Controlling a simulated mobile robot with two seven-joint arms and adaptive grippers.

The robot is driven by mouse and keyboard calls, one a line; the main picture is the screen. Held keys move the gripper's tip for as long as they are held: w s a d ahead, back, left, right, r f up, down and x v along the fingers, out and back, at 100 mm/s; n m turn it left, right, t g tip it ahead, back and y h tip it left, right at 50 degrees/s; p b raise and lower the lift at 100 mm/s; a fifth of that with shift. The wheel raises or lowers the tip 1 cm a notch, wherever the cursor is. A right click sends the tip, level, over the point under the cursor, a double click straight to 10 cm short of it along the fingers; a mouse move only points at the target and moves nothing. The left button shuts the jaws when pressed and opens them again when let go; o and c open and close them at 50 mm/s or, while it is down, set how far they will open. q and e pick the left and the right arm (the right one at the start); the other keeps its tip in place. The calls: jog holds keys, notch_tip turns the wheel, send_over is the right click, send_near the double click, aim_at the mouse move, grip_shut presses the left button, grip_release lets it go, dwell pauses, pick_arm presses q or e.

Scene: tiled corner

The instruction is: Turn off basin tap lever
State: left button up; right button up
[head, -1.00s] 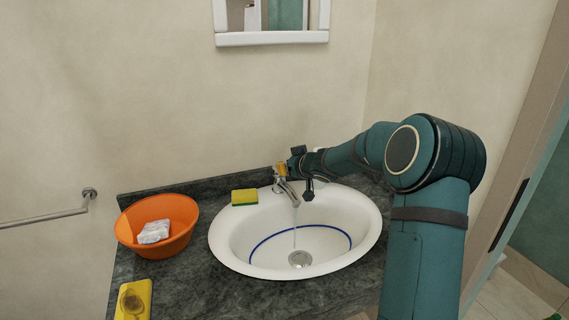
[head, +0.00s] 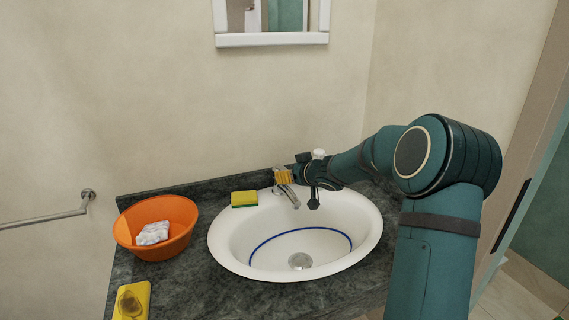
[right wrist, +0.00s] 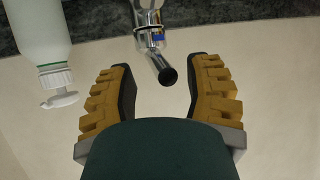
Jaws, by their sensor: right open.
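The chrome basin tap (head: 290,196) stands at the back rim of the white basin (head: 222,250). No water runs from its spout. The lever is hidden by the gripper or too small to make out. My left gripper is not in view.
A yellow-green sponge (head: 244,198) lies left of the tap. An orange bowl (head: 183,240) holding a white item and a yellow pack (head: 132,298) are further left on the dark counter (head: 210,292). A white bottle (right wrist: 38,36) stands near the gripper.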

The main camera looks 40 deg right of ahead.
jog(key=p+v, duration=0.2)
jog(key=v, duration=0.4)
jog(key=shift+r, duration=0.1)
dwell(0.5)
